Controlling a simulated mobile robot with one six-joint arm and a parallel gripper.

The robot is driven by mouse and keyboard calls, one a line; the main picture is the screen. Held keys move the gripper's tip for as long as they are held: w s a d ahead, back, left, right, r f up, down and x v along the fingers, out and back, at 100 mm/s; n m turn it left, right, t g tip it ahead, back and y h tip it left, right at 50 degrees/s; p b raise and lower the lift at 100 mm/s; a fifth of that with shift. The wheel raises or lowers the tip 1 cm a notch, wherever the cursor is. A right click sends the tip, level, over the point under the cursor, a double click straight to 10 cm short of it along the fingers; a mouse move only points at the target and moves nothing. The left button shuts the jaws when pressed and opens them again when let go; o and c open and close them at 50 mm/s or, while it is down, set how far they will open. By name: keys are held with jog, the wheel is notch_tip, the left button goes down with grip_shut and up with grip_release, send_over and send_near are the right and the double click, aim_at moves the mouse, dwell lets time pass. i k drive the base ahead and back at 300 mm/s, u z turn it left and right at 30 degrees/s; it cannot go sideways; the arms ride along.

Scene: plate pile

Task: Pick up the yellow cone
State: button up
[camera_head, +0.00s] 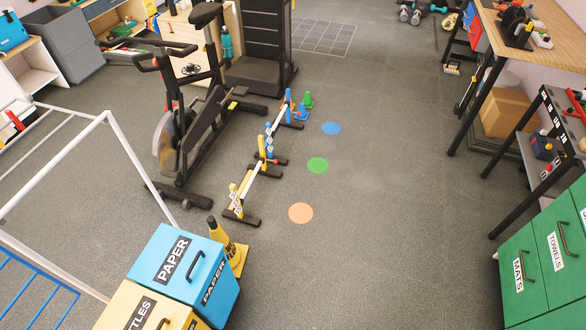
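The yellow cone (230,250) stands upright on the grey floor, left of the picture's middle and low down. It has a dark top and a yellow base. Its lower left part is hidden behind the blue PAPER bin (197,264), which stands very close to it; I cannot tell whether they touch. My gripper is not in view.
A yellow bin (122,303) stands beside the blue one. Low hurdles (256,168) and an exercise bike (190,125) stand beyond the cone. Green cabinets (540,265) and a workbench (540,45) line the right. The floor (400,200) between is mostly clear, with flat coloured discs.

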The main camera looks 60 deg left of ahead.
aim_at(236, 254)
jog(key=u, duration=2.65)
jog(key=i, duration=1.1)
jog(key=u, duration=0.85)
